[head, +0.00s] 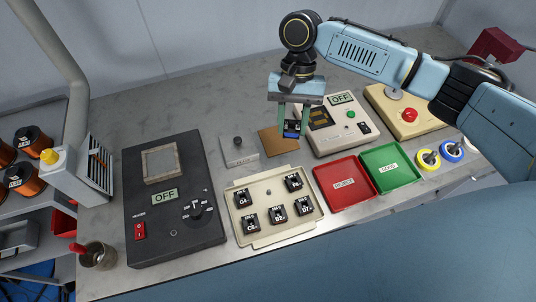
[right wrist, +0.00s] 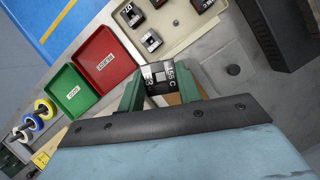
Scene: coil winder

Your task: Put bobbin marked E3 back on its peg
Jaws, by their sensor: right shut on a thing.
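My right gripper (head: 291,121) hangs above the workbench, over the gap between the bobbin tray and the white device. Its green fingers are shut on a small dark bobbin (right wrist: 160,76), clear of the tray. The bobbin's label is partly readable in the right wrist view, with a 3 and "155 C". The cream tray (head: 261,235) holds several black marked bobbins, such as one at its back left (head: 242,198) and one at its back right (head: 293,183). My left gripper is out of view.
A black heater box (head: 175,245) stands left of the tray. The red reject tray (head: 343,184) and green good tray (head: 392,168) lie to its right. Behind are a grey block with a knob (head: 238,152), a brown pad (head: 280,142) and a white device reading OFF (head: 350,132).

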